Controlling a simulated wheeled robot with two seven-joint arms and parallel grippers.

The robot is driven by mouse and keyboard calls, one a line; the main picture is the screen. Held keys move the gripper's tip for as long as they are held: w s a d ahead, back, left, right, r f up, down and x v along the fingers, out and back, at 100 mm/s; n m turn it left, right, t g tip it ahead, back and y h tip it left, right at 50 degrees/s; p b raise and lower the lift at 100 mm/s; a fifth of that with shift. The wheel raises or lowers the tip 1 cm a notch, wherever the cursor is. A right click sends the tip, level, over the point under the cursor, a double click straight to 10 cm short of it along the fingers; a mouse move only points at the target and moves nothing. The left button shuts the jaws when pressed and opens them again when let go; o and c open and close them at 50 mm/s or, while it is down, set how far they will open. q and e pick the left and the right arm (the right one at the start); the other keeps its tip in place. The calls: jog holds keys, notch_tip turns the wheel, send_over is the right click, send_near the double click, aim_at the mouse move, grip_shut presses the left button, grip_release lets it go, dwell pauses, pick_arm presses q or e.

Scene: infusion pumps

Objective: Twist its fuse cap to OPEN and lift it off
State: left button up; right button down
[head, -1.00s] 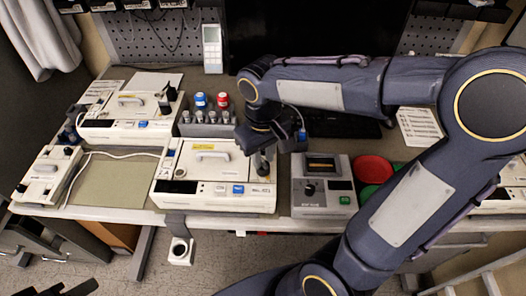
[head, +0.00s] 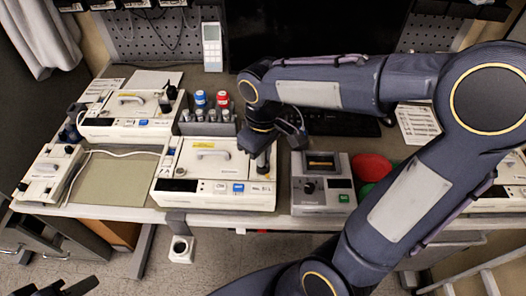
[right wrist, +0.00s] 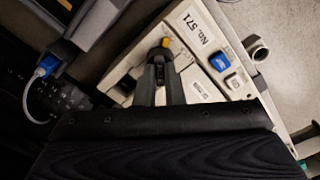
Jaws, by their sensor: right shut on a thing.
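The white infusion pump (head: 214,186) in the middle of the bench, marked No. 571 in the right wrist view (right wrist: 212,62), has a dark fuse cap (right wrist: 163,43) with a yellow mark near its front right corner. My right gripper (head: 262,168) points down over that corner, its fingers shut on the cap. Its fingers also show in the right wrist view (right wrist: 164,72) and hide much of the cap. The cap's turn and whether it is seated cannot be told. Part of my left gripper (head: 70,289) shows dark at the bottom left edge; its jaws are unclear.
A grey tester box (head: 322,204) stands just right of the pump. A rack (head: 207,128) with blue and red tops is behind it. A red dish (head: 371,167) lies farther right. Another pump (head: 125,127) stands back left. A tan mat (head: 115,182) is bare.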

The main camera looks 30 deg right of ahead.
jog(key=shift+n, duration=0.8)
jog(key=c, duration=1.5)
grip_release()
jog(key=shift+o, duration=0.2)
notch_tip(320, 180, up, 6)
jog(key=p, duration=0.5)
jog(key=shift+p, duration=0.3)
